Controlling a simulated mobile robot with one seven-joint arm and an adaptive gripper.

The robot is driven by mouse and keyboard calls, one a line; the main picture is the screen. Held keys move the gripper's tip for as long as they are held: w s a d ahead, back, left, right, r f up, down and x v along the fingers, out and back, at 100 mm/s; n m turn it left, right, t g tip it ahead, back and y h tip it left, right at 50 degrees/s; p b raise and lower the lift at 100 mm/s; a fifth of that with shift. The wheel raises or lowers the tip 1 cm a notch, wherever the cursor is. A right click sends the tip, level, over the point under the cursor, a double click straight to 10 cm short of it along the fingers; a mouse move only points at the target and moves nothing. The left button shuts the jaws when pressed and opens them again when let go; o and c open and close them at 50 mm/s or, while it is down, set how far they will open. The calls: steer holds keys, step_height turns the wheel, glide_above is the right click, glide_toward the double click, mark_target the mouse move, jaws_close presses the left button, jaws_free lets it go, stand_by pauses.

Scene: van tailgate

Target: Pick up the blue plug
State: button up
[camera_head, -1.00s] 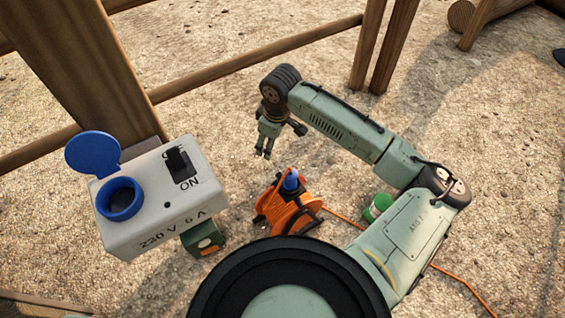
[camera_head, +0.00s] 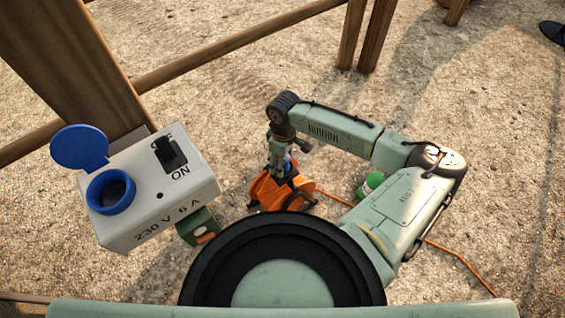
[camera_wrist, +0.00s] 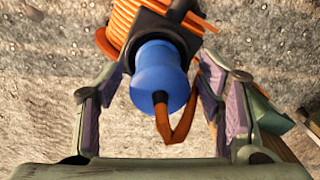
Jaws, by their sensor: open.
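The blue plug (camera_wrist: 160,78) sits on the orange cable reel, with an orange cable coming out of its near end in the wrist view. My gripper (camera_wrist: 160,100) is open, with one finger on each side of the plug and a gap on both sides. In the head view my gripper (camera_head: 281,172) is down at the reel (camera_head: 272,190), and the plug (camera_head: 290,163) is mostly hidden behind it. The reel's wound cable (camera_wrist: 150,18) shows at the top of the wrist view.
A grey socket box (camera_head: 150,190) with an open blue lid (camera_head: 80,147) and a switch stands at the left. A green can (camera_head: 370,184) and an orange cable (camera_head: 460,262) lie right of the reel. A wooden post (camera_head: 75,65) and rails stand behind.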

steer(key=shift+f, duration=0.25)
steer(key=shift+c, duration=0.2)
steer(key=c, duration=1.3)
